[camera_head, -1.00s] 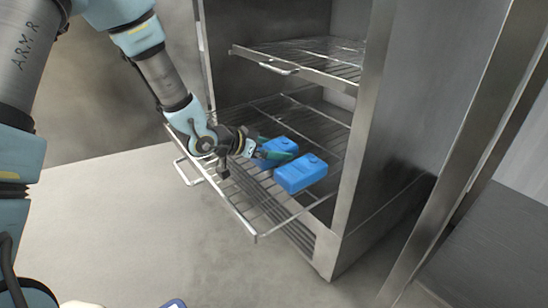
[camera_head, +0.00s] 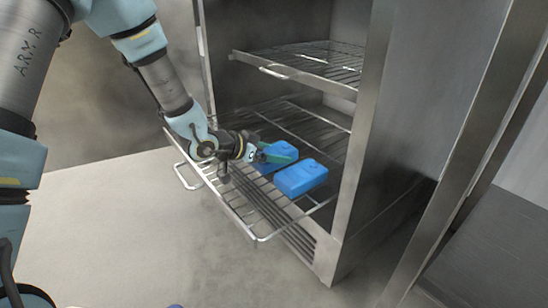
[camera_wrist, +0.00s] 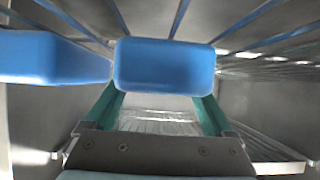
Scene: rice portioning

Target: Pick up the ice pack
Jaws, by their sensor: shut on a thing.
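Two blue ice packs are on the pulled-out lower wire shelf (camera_head: 222,192) in the head view. My gripper (camera_head: 282,154), with green fingers, reaches in from the left and is shut on the far-left ice pack (camera_head: 274,161). In the wrist view this ice pack (camera_wrist: 164,66) sits between the two green fingers. I cannot tell whether it touches the shelf or is slightly off it. The other ice pack (camera_head: 300,179) lies close beside it, to the right in the head view; in the wrist view this second ice pack (camera_wrist: 52,57) is at the left.
An upper wire shelf (camera_head: 285,72) with a front handle hangs above the lower one. The metal cabinet side wall (camera_head: 375,150) stands right of the shelves. The floor (camera_head: 130,220) in front is open.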

